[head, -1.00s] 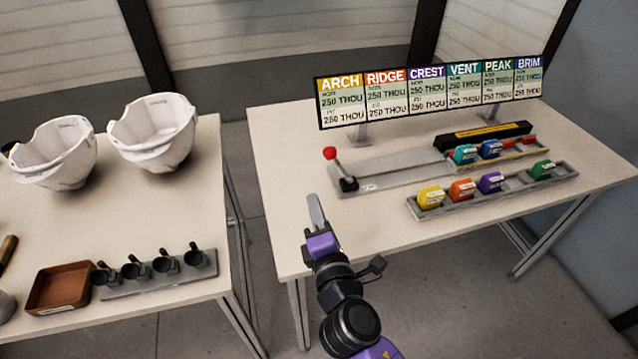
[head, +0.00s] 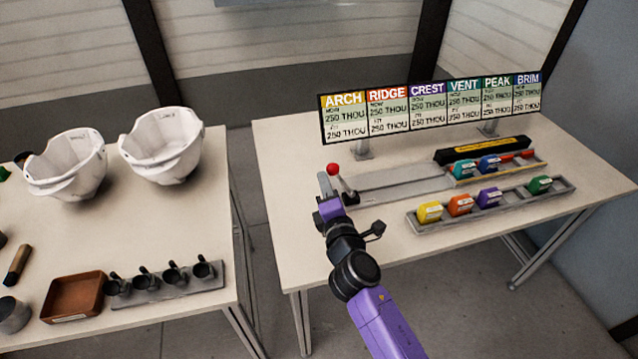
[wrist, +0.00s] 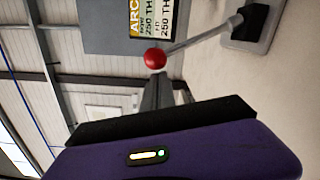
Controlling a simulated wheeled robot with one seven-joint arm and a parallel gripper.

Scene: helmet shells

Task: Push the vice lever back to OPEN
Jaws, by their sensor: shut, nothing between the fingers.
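The vice lever is a thin grey rod with a red ball knob (head: 333,169), rising from a dark block (head: 350,198) at the left end of a grey rail (head: 400,184) on the right table. In the head view the rod leans to the left. The red knob also shows in the wrist view (wrist: 155,57), with the rod running right to its base. My gripper (head: 325,183) is shut and empty, just left of the lever. Its fingers (wrist: 157,92) point toward the knob in the wrist view; I cannot tell whether they touch it.
A sign board (head: 430,106) stands behind the rail. A grey tray (head: 412,217) of coloured blocks lies in front, and a black case (head: 482,149) lies behind. The left table holds two white helmet shells (head: 160,150), a brown tray (head: 73,308) and a rack of dark cups (head: 170,288).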

